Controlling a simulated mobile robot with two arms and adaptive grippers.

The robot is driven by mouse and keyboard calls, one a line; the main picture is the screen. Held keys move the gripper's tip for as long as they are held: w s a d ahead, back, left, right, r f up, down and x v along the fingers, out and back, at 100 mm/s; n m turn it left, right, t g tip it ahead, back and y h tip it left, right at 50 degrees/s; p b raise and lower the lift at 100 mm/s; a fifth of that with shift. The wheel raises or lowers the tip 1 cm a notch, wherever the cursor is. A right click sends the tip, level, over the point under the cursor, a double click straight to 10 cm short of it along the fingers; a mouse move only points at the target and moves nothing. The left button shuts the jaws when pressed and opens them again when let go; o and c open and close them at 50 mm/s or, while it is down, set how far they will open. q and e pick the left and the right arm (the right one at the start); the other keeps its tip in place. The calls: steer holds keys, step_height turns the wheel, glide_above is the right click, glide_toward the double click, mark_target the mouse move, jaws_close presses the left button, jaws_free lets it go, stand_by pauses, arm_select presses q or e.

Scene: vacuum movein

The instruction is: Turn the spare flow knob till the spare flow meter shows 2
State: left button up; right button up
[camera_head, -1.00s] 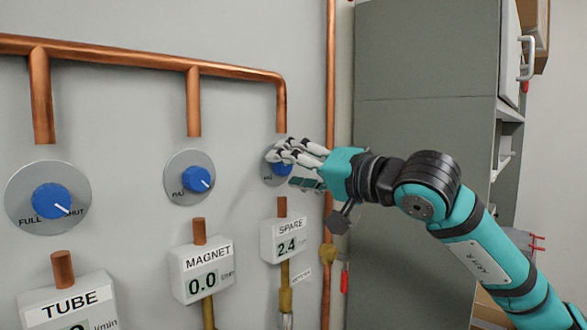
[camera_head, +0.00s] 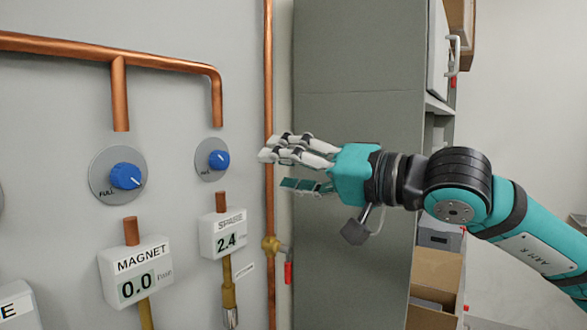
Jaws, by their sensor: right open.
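The spare flow knob (camera_head: 219,159) is a blue knob on a grey round plate on the wall, in full view. Its white pointer line points to the upper left or lower right; I cannot tell exactly. Below it, the white spare flow meter (camera_head: 222,234) reads 2.4. My right gripper (camera_head: 274,170) is open and empty, with its fingers pointing left. It is to the right of the knob, apart from it, and in front of the vertical copper pipe. My left gripper is not in view.
The magnet knob (camera_head: 125,177) and magnet meter (camera_head: 136,272), reading 0.0, are to the left. A vertical copper pipe (camera_head: 268,60) with a red-handled valve (camera_head: 288,272) runs right of the spare meter. A grey cabinet (camera_head: 350,60) stands behind my right gripper.

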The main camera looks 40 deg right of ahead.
steer(key=shift+s+d, duration=0.15)
steer(key=shift+s, duration=0.3)
stand_by(0.5)
